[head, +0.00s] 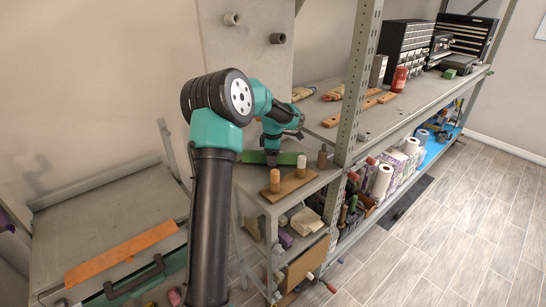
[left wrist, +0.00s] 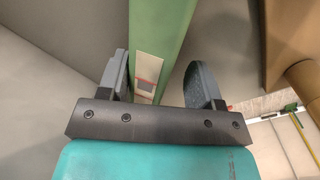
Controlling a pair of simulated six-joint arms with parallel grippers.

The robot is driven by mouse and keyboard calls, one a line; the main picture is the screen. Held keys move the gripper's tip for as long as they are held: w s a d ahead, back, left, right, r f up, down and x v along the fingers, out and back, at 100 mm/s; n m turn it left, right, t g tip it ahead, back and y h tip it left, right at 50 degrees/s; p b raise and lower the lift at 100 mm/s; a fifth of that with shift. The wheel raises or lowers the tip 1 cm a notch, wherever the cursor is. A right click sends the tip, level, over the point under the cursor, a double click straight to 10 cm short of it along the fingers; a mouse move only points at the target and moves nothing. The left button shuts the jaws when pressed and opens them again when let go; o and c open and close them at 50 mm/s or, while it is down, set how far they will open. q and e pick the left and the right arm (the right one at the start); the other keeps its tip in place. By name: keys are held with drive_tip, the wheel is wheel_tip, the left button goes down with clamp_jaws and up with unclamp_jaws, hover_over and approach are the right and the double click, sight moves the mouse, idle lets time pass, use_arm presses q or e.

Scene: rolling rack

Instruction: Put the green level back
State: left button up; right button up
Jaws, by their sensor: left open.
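The green level (head: 288,158) lies on the top shelf of the small rack in the head view, towards its back. My left gripper (head: 272,157) is at it, pointing down, and hides its middle part. In the left wrist view the green level (left wrist: 168,30) runs up between the two fingers of my left gripper (left wrist: 160,80), with a pale label near the fingers. The fingers are open, one on each side, with a visible gap on the right. I cannot tell whether the left finger touches it. My right gripper is not in view.
A metal upright (head: 358,85) and a long shelf (head: 400,108) with tools are to the right. An orange strip (head: 122,254) lies at the lower left.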

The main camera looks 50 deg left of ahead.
use_arm(q)
wheel_tip(320, 180, up, 13)
idle(0.6)
drive_tip(key=shift+r, duration=0.1)
idle(0.4)
